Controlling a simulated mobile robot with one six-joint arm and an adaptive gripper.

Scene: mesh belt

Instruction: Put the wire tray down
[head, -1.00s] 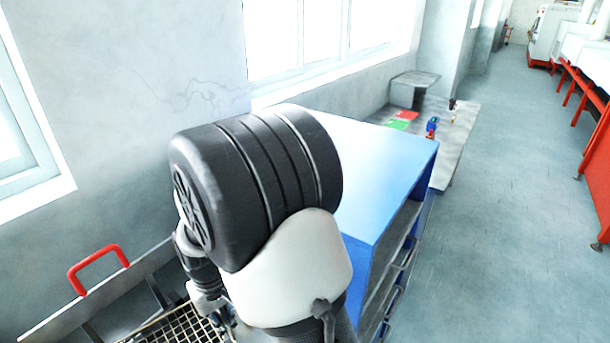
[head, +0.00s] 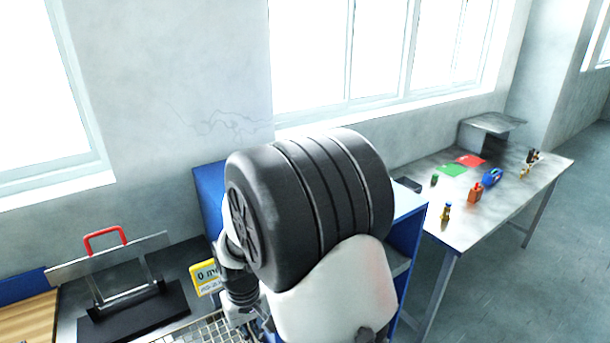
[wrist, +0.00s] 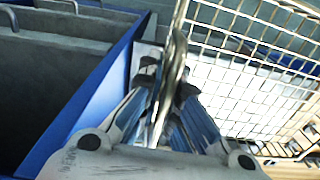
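The wire tray (wrist: 255,65) is a metal grid that fills the right of the wrist view. A corner of it shows at the bottom of the head view (head: 205,331). My gripper (wrist: 168,88) is closed around a thin metal bar that appears to be the tray's rim or handle, and the tray hangs tilted in the wrist view. In the head view my own arm covers most of the gripper, and the tray's far side is cut off by the frame. What lies directly under the tray is not clear.
A dark bench with a red-handled stand (head: 105,240) and a yellow sign (head: 206,279) is at left. A wooden board (head: 25,322) lies at lower left. A blue cabinet (head: 408,235) stands behind my arm. A metal table (head: 500,205) at right holds bottles and red and green sheets.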

